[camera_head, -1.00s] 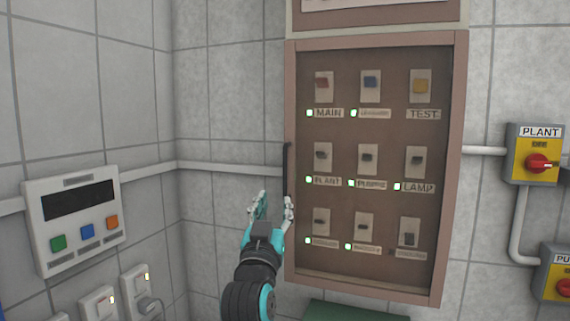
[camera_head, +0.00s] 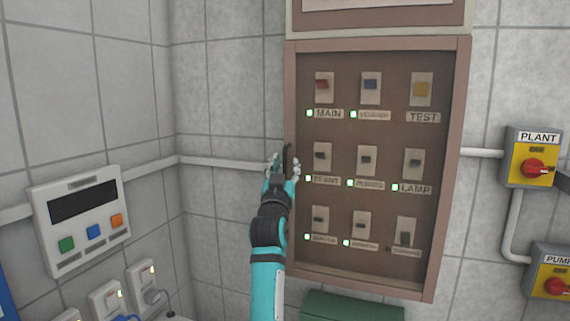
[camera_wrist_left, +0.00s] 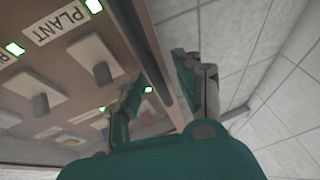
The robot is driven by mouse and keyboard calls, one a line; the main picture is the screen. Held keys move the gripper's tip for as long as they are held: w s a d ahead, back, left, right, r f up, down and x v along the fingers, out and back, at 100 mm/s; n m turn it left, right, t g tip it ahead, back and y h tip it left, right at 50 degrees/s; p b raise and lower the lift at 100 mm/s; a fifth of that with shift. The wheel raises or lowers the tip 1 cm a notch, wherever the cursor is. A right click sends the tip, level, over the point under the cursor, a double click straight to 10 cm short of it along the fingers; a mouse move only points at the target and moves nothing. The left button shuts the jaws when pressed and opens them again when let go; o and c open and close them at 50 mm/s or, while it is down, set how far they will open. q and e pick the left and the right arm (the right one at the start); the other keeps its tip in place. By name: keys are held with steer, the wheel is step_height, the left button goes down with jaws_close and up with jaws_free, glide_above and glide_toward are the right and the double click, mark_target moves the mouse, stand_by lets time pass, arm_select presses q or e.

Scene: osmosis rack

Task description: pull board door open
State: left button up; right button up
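The board door (camera_head: 455,150) is a brown-framed panel over rows of switches, and it looks shut. Its dark upright handle (camera_head: 287,155) is on the left edge, partly hidden by my gripper. My left gripper (camera_head: 284,168) is open at the handle's lower part, with one finger on each side of it. In the left wrist view, the fingers of the gripper (camera_wrist_left: 160,95) stand apart. A dark bar, which looks like the handle (camera_wrist_left: 152,62), runs between them. I cannot tell whether either finger touches it. My right gripper is not in view.
A white control panel (camera_head: 82,217) and sockets (camera_head: 106,298) are on the left wall. Yellow switch boxes (camera_head: 533,157) and pipes are on the right. A green object (camera_head: 352,306) is below the board. The wall left of the board is mostly clear.

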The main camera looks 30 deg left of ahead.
arm_select(q)
jaws_close()
stand_by(0.6)
